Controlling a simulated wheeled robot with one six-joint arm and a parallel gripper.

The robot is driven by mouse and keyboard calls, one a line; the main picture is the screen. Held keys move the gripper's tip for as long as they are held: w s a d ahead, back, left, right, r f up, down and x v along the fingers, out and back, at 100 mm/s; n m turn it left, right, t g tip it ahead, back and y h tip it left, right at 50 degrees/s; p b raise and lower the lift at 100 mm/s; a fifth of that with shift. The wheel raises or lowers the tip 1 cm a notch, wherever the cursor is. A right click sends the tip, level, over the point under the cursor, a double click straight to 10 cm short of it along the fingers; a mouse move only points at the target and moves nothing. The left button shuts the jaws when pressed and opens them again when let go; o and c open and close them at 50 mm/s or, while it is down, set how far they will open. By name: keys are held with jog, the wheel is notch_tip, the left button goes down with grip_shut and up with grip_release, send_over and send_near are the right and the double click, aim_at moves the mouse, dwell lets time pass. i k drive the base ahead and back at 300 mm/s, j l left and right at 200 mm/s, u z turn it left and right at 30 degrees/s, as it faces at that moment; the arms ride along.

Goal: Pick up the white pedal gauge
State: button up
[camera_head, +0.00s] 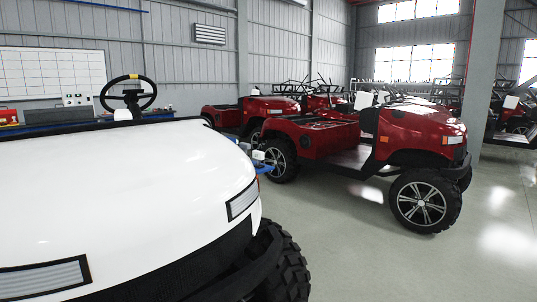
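I cannot make out the white pedal gauge for sure in the head view. A small white item (123,114) sits below the steering wheel (128,93) of the white vehicle (120,190), too small to identify. Another small white piece (258,155) shows beside blue parts just past the right edge of the white hood; I cannot tell what it is. My gripper is not in view.
The white vehicle fills the left foreground, its black front tire (285,270) at the bottom. Red vehicles (410,130) stand to the right and behind. A grey pillar (485,75) rises at right. A white control box (76,99) stands at back left. Grey floor (400,265) is open at front right.

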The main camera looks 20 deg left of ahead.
aim_at(260, 156)
jog(key=i+u, duration=0.4)
jog(key=i, duration=0.15)
jog(key=i+l+u, duration=0.35)
jog(key=i, duration=0.2)
jog(key=u, duration=0.55)
jog(key=i+l+z, duration=1.15)
jog(key=i+z, duration=0.35)
jog(key=i, duration=0.2)
jog(key=i+j+u, duration=0.1)
jog(key=i+u, duration=0.3)
jog(key=i, duration=0.15)
jog(key=i+l+u, duration=0.1)
jog(key=i+u, duration=0.25)
jog(key=i, duration=0.2)
jog(key=i+l+u, duration=0.25)
jog(key=i+u, duration=0.15)
jog(key=i, duration=0.15)
jog(key=i+u, duration=0.7)
jog(key=u, duration=0.25)
jog(key=i+l+u, duration=0.25)
jog(key=u, duration=0.2)
jog(key=i+l+u, duration=0.3)
jog(key=u, duration=0.15)
jog(key=i+l+u, duration=0.5)
jog(key=l+u, duration=0.25)
jog(key=l, duration=0.2)
jog(key=i+l+u, duration=0.25)
jog(key=l, duration=0.15)
jog(key=k, duration=0.1)
